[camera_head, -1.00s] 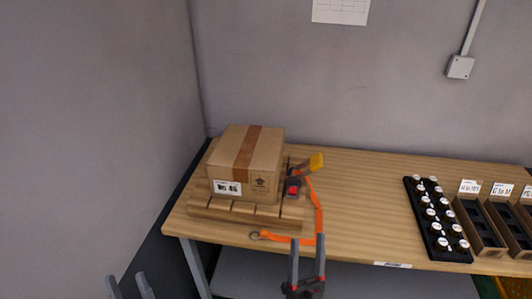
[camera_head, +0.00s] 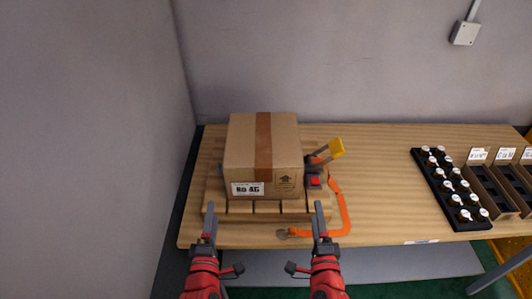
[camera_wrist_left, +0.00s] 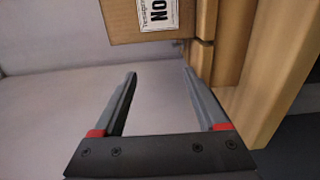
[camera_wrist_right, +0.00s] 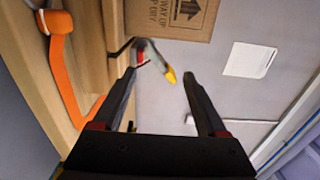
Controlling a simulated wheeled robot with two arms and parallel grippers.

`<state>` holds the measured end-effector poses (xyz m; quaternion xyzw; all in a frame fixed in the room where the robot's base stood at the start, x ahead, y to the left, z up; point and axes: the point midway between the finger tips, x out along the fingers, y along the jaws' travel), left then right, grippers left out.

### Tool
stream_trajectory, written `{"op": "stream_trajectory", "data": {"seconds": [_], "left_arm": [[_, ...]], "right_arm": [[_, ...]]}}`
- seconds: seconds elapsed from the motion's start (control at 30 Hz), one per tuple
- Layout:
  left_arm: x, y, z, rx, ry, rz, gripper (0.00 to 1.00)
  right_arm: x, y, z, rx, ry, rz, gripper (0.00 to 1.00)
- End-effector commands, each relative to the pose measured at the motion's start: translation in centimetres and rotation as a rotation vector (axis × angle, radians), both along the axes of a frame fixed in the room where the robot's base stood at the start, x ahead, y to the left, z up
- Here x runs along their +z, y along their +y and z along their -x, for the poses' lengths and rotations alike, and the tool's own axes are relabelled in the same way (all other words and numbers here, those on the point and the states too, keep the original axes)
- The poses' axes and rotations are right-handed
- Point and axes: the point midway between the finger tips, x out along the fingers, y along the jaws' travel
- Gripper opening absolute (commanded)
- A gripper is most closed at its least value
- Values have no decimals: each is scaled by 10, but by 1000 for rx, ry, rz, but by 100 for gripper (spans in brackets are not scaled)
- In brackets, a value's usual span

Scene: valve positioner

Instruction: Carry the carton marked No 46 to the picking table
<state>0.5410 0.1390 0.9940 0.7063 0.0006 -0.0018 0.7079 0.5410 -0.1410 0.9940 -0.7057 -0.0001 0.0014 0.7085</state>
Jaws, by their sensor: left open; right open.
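The brown carton (camera_head: 262,155), with a label reading No 46 (camera_head: 248,190) and a brown tape strip, sits on a slatted wooden pallet (camera_head: 268,208) on the wooden table. My left gripper (camera_head: 208,225) is open and empty, in front of the carton's left side. My right gripper (camera_head: 321,225) is open and empty, in front of its right side. Neither touches the carton. The carton's labelled face shows at the top of the left wrist view (camera_wrist_left: 152,18), and its arrow mark in the right wrist view (camera_wrist_right: 180,15).
An orange strap (camera_head: 345,210) with a red-buttoned buckle (camera_head: 314,181) lies right of the carton, by a yellow-ended tool (camera_head: 335,149). A black rack of white-capped bottles (camera_head: 450,190) and labelled bins (camera_head: 495,190) stand further right. Table between is clear. A wall stands close on the left.

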Motion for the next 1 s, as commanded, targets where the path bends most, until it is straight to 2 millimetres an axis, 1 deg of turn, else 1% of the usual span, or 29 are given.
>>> {"op": "stream_trajectory", "data": {"seconds": [0.17,0.27,0.6,0.8,0.9,0.93,1.0], "left_arm": [[0,0,-9,1,-1,-1,75],[2,1,-24,3,-5,-3,75],[2,1,-92,2,-5,-3,75],[0,0,-127,1,-2,-4,75],[2,1,-141,2,-5,-4,75],[1,0,-143,1,-3,-3,75],[0,-8,-141,0,-2,0,75]], "right_arm": [[-1,0,-9,-1,0,1,75],[1,-1,-24,-3,-4,2,75],[1,-1,-92,-2,-3,2,75],[0,0,-127,-1,0,3,75],[1,-1,-141,-2,-2,3,75],[0,0,-143,-1,-1,3,75],[-1,8,-141,0,0,1,75]]}}
